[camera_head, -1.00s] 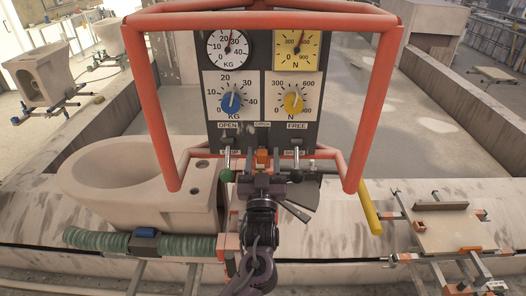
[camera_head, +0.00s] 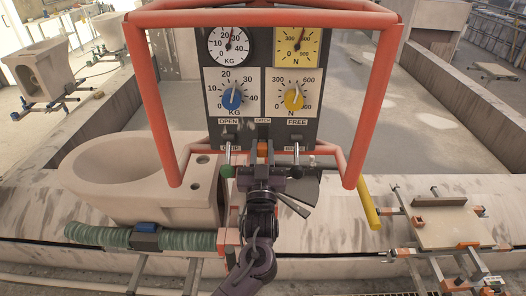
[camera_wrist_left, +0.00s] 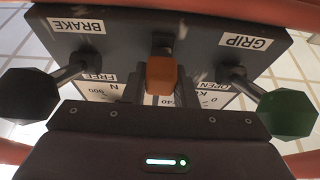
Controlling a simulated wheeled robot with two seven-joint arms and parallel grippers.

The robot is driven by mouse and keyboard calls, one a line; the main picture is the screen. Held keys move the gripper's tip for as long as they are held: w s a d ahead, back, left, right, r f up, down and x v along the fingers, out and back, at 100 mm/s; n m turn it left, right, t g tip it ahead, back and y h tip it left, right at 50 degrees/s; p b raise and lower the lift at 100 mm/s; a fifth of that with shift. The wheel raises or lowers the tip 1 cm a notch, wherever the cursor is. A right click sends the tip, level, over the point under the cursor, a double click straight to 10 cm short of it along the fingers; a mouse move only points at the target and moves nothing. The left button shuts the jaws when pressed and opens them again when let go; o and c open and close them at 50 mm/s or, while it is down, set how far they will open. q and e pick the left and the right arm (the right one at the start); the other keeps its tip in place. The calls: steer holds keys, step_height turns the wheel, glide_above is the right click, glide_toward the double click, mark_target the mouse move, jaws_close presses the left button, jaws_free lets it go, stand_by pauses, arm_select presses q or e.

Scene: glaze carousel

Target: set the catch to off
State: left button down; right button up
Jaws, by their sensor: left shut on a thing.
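The catch is a small orange block (camera_head: 263,147) low on the dark control panel (camera_head: 213,108), between two levers and under a small label too blurred to read surely. It also shows in the left wrist view, where the orange block (camera_wrist_left: 161,75) stands at the centre in front of a dark slot. My left gripper (camera_head: 262,158) comes up from below and is shut on the catch, its fingers partly hiding it. The catch's setting cannot be read. My right gripper is not in view.
A green-knobbed lever (camera_head: 227,171) stands left of my gripper, labelled GRIP in the wrist view. A black-knobbed lever (camera_head: 296,171), labelled BRAKE there, stands right. An orange-red tube frame (camera_head: 157,100) surrounds the panel. A pale toilet bowl (camera_head: 135,210) stands to the left.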

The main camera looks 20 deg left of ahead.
arm_select(q)
steer(key=r, duration=0.2)
steer(key=r+p, duration=0.1)
steer(key=r, duration=0.1)
steer(key=shift+d+p, duration=0.2)
steer(key=shift+p, duration=0.1)
steer(key=shift+f, duration=0.1)
steer(key=c, duration=1.6)
jaws_free()
steer(key=o, duration=0.4)
steer(key=shift+d, duration=0.15)
steer(key=shift+o, duration=0.2)
